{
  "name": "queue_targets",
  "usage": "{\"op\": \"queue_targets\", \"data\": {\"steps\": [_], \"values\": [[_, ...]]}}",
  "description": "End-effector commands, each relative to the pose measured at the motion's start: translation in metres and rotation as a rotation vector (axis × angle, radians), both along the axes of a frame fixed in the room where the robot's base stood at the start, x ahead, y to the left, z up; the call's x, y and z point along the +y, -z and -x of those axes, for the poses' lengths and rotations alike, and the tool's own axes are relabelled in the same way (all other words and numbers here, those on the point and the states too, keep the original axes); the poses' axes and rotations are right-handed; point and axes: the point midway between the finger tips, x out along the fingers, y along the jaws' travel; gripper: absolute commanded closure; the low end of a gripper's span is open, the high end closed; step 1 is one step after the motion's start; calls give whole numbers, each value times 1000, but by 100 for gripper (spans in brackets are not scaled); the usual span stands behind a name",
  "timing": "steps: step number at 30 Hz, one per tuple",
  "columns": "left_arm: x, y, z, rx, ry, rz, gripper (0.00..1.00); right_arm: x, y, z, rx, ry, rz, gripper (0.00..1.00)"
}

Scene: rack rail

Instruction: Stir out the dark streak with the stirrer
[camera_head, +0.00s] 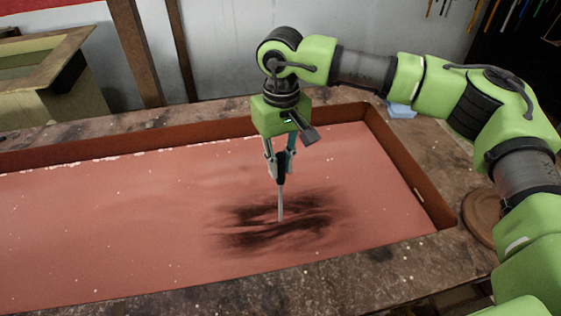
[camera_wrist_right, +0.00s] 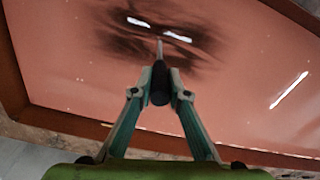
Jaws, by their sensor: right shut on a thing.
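The dark streak (camera_head: 255,232) is a blurred, blackish patch in the reddish-pink contents (camera_head: 120,215) of a wide shallow tray. My right gripper (camera_head: 280,160) is above the streak, shut on the black handle of the stirrer (camera_head: 281,203). The stirrer's thin metal rod points down and its tip meets the dark streak. In the right wrist view, the gripper (camera_wrist_right: 160,90) grips the stirrer's handle (camera_wrist_right: 160,82), and the dark streak (camera_wrist_right: 200,50) spreads around the tip. How deep the tip sits cannot be told. My left gripper is not in view.
The tray's raised brown rim (camera_head: 405,170) encloses the pink surface on the right and back. A round brown disc (camera_head: 481,215) and a light blue item (camera_head: 401,110) lie on the worn bench outside it. A wooden box (camera_head: 45,85) stands back left.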

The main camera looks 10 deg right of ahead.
Motion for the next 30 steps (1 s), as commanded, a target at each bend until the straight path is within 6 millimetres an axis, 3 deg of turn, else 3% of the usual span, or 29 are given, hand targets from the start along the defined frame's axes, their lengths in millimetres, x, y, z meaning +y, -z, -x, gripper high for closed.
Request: {"op": "queue_targets", "data": {"steps": [11,25,30], "values": [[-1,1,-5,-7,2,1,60,-5,0,0,-1,2,-1,100],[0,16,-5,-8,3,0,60,-79,1,0,0,4,-1,100],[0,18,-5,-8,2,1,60,-97,0,0,-1,2,-1,100]]}}
